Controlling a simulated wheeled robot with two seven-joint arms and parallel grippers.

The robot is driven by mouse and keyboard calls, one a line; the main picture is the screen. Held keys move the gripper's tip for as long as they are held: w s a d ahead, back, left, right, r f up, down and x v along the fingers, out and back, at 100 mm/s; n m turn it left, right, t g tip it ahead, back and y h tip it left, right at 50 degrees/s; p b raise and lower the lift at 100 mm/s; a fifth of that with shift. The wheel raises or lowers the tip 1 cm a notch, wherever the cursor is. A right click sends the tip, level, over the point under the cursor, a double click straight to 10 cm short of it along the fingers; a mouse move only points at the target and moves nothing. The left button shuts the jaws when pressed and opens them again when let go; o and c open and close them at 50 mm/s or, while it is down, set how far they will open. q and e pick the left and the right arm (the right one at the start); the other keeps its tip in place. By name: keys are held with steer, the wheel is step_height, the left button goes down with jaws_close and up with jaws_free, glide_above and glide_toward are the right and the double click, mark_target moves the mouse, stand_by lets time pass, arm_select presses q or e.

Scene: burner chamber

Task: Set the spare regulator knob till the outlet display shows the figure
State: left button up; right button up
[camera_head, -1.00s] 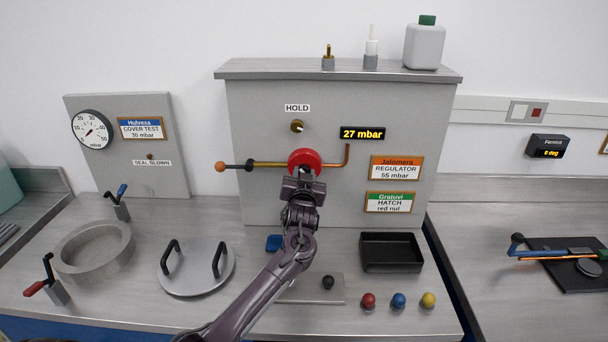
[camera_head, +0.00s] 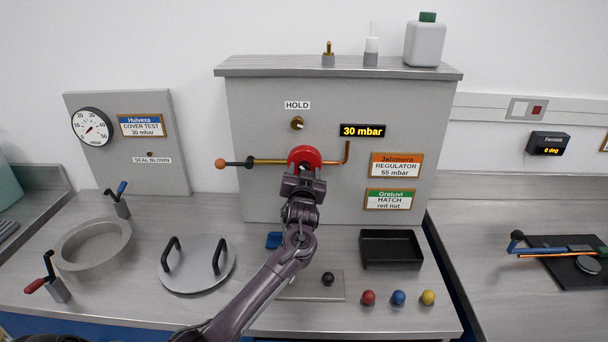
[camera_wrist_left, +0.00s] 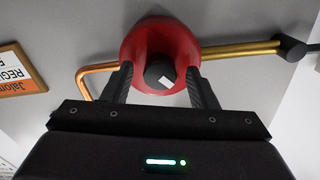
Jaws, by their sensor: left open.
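The red round regulator (camera_head: 304,152) sits on the pipe on the grey panel, with its lower part hidden by my left gripper in the head view. In the left wrist view the red body (camera_wrist_left: 160,38) has a dark centre (camera_wrist_left: 158,74) with a white mark. My left gripper (camera_wrist_left: 160,88) is open, its fingers on either side of this dark centre; I cannot tell whether they touch it. The outlet display (camera_head: 362,131) reads 30 mbar. The orange-topped Jalomera sign (camera_head: 396,165) reads REGULATOR 55 mbar. My right gripper is not in view.
The pipe (camera_head: 270,162) runs left to a lever with an orange ball. A brass HOLD knob (camera_head: 297,124) is above. Below are a black tray (camera_head: 391,263), a plate with a black knob (camera_head: 328,279), and red, blue and yellow balls. A two-handled lid (camera_head: 197,278) lies left.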

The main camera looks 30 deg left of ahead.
arm_select(q)
steer(key=b+v, duration=0.2)
steer(key=v, duration=0.6)
stand_by(0.4)
